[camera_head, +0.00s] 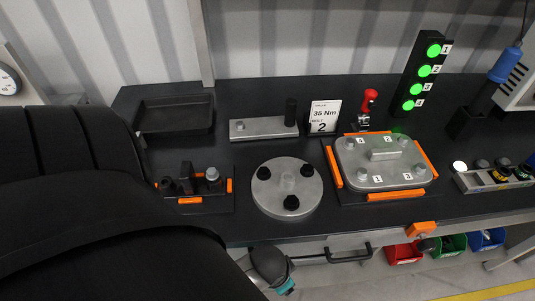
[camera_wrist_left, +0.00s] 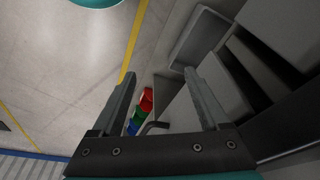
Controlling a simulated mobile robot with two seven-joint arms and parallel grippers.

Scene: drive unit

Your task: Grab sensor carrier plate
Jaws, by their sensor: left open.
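No part is labelled as the sensor carrier plate, so I cannot tell for sure which it is. A round metal plate with three black knobs (camera_head: 287,188) lies at the middle front of the dark bench. A flat rectangular metal plate (camera_head: 262,129) with a black post lies behind it. My left gripper (camera_wrist_left: 160,75) is open and empty in the left wrist view, above the floor. In the head view my left wrist shows low in front of the bench edge; its fingers cannot be made out. My right gripper is not in view.
A metal cover (camera_head: 383,162) with numbered bolts sits in an orange-edged fixture. A black tray (camera_head: 175,115) and a small black fixture (camera_head: 196,187) are on the left. My arm hides the left.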

